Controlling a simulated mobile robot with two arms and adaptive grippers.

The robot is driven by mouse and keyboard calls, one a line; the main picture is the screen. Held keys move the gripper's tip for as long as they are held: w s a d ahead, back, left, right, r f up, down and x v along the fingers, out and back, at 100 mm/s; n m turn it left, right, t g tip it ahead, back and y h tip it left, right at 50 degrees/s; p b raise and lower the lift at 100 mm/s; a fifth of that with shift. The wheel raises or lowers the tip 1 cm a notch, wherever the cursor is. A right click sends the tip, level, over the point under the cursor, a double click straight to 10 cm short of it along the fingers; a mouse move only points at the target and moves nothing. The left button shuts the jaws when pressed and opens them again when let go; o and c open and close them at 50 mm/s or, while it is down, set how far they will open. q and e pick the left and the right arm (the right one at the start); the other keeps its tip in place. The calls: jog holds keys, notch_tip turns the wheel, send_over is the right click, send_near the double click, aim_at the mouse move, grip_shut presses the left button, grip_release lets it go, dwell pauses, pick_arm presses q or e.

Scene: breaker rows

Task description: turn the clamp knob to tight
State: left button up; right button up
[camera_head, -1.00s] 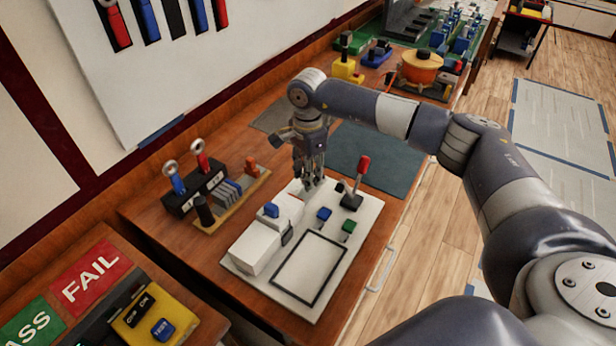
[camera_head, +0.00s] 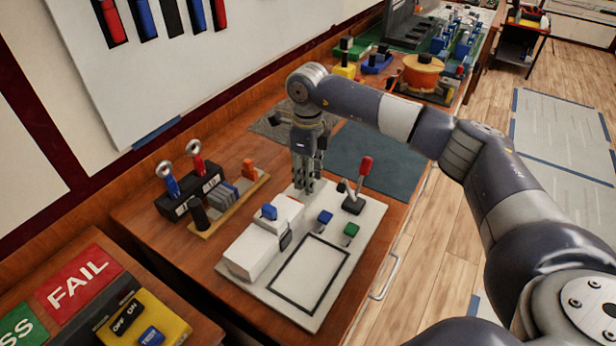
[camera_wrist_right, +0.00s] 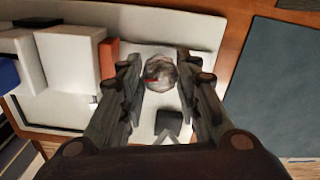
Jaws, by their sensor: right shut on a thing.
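The clamp knob (camera_wrist_right: 161,73) is a grey round knob with a short red mark on its top, seen in the right wrist view. My right gripper (camera_head: 304,188) points straight down at the far end of a white fixture plate (camera_head: 326,246). Its two fingers are on either side of the knob, shut on it. In the head view the fingers hide the knob. The red mark lies toward the left of the knob's top in the wrist view. I cannot read any tight or loose label. My left gripper is not in view.
The plate also carries a white block (camera_head: 252,256), a blue button (camera_head: 325,217) and a green button (camera_head: 351,230). A dark mat (camera_head: 372,155) lies behind.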

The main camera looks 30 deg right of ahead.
jog(key=m+b, duration=0.1)
jog(key=m, duration=0.3)
jog(key=shift+w+m, duration=0.1)
jog(key=shift+m, duration=0.2)
jog(key=shift+r+m, duration=0.15)
jog(key=shift+m, duration=2.45)
jog(key=o, duration=0.9)
jog(key=shift+o, duration=0.8)
notch_tip(320, 180, up, 12)
